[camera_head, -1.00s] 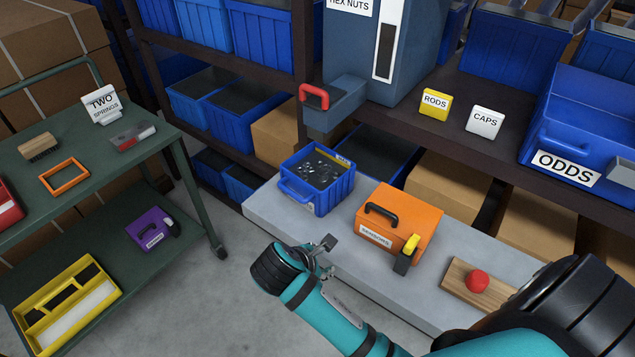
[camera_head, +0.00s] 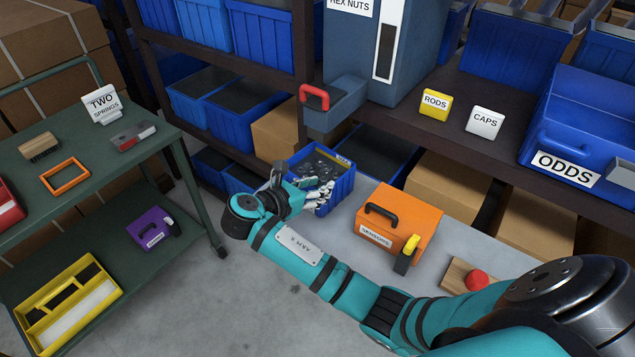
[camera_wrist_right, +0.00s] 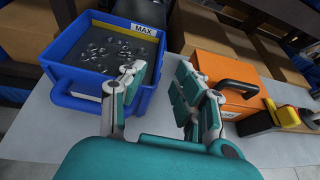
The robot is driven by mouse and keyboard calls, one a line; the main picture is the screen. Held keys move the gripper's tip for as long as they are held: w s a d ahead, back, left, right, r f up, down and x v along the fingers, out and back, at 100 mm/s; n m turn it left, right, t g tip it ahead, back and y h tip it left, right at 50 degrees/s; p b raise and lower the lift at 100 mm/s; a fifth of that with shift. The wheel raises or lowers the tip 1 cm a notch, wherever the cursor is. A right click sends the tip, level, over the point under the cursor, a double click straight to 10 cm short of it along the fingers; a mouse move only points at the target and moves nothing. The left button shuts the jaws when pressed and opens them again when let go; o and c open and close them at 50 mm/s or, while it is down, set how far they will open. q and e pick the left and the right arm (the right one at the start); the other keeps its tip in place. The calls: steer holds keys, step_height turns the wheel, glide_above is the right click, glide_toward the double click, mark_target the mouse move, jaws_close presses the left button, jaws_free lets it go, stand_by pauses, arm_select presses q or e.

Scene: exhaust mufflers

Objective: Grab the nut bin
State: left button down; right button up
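My left gripper is not seen.
An orange sensors case (camera_head: 400,222) with a black handle stands right of the bin on the grey bench (camera_head: 458,242). A red button on a wooden block (camera_head: 470,277) lies farther right. The dispenser's red-handled drawer (camera_head: 333,103) juts out above the bin.

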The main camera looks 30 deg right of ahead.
steer(key=x, duration=0.3)
steer(key=shift+w+d+f, duration=0.15)
steer(key=shift+d+f, duration=0.05)
steer(key=shift+d, duration=0.1)
steer(key=x, duration=0.2)
steer(key=f+x, duration=0.1)
steer(key=x, duration=0.2)
steer(key=shift+d+f+p, duration=0.1)
steer(key=shift+d+p, duration=0.05)
steer(key=shift+p, duration=0.2)
jaws_close()
